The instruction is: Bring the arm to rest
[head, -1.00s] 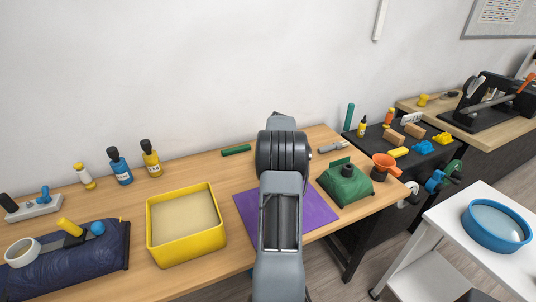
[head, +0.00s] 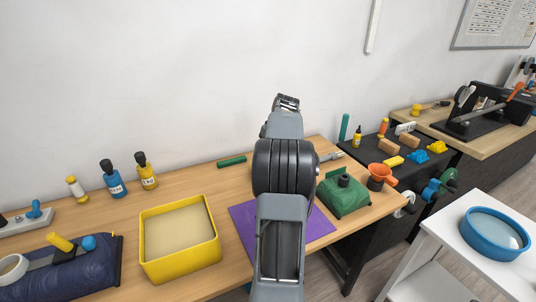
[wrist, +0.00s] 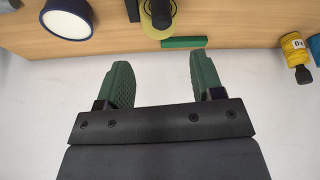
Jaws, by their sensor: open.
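My gripper (wrist: 159,75) shows in the wrist view with its two green fingers well apart and nothing between them. In the head view my arm rises in the middle of the picture, over the purple mat (head: 318,229) and in front of the wall. The gripper's fingers are hidden there behind the arm. In the wrist view the wall lies behind the fingers and the table edge runs across the top.
A yellow bin (head: 180,262) stands left of my arm. A green bar (head: 231,161) lies near the wall. Bottles (head: 113,180) stand at the back left. A blue bowl (head: 495,234) sits on a white cart.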

